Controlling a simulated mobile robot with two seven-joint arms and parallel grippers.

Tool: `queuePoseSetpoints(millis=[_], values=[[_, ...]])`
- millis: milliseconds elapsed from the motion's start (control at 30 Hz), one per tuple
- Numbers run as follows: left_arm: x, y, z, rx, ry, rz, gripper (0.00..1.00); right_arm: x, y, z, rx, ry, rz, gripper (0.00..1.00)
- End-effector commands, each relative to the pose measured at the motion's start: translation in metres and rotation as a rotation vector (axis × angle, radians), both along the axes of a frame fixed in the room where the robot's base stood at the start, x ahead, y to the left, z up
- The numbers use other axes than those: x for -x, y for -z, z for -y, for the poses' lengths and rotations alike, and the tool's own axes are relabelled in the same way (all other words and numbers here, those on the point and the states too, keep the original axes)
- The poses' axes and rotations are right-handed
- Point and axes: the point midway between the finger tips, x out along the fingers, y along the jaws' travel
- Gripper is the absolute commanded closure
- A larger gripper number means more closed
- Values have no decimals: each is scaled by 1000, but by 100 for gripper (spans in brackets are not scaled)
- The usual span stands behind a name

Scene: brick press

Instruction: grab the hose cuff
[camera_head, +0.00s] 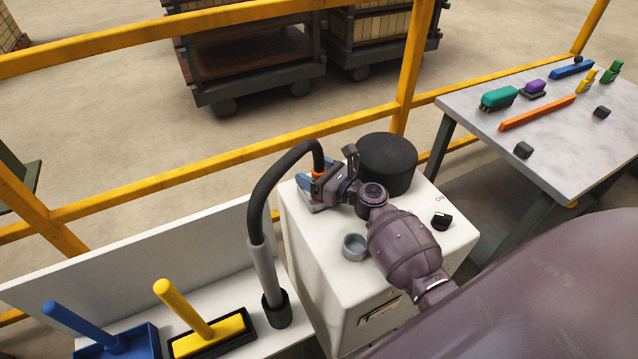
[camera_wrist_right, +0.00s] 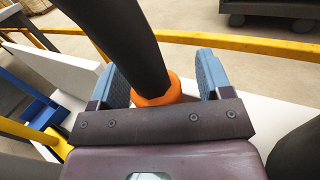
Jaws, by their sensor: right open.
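The hose cuff is an orange ring at the end of the black hose. In the head view the cuff (camera_head: 318,173) is partly hidden by my right gripper (camera_head: 312,184), above the back left corner of the white cabinet. In the right wrist view the cuff (camera_wrist_right: 157,92) lies between the two blue fingers, with visible space on the finger sides. My right gripper is open around it and not closed on it. The black hose (camera_head: 262,190) arches left from the cuff and down to a grey tube (camera_head: 266,270). My left gripper is not in view.
The white cabinet (camera_head: 300,255) carries a black drum (camera_head: 387,165), a grey cup (camera_head: 354,246) and a black knob (camera_head: 442,221). Yellow rails (camera_head: 200,168) run behind. Blue and yellow-handled tools (camera_head: 184,308) stand left. A table (camera_head: 480,118) with coloured items is right.

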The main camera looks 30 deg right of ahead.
Motion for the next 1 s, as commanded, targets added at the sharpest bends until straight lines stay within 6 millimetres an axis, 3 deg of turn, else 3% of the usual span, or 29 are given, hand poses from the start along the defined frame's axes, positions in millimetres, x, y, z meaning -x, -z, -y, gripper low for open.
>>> queuePoseSetpoints(millis=[67,400,733,867,1000], values=[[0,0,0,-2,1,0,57,0,0,0,0,0,0,31],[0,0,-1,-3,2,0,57,0,0,0,0,0,1,83],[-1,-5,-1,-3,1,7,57,0,-8,0,2,-1,4,83],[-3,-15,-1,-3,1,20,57,-1,-27,0,2,0,8,83],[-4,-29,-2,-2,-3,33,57,-1,-61,1,4,-2,13,83]])
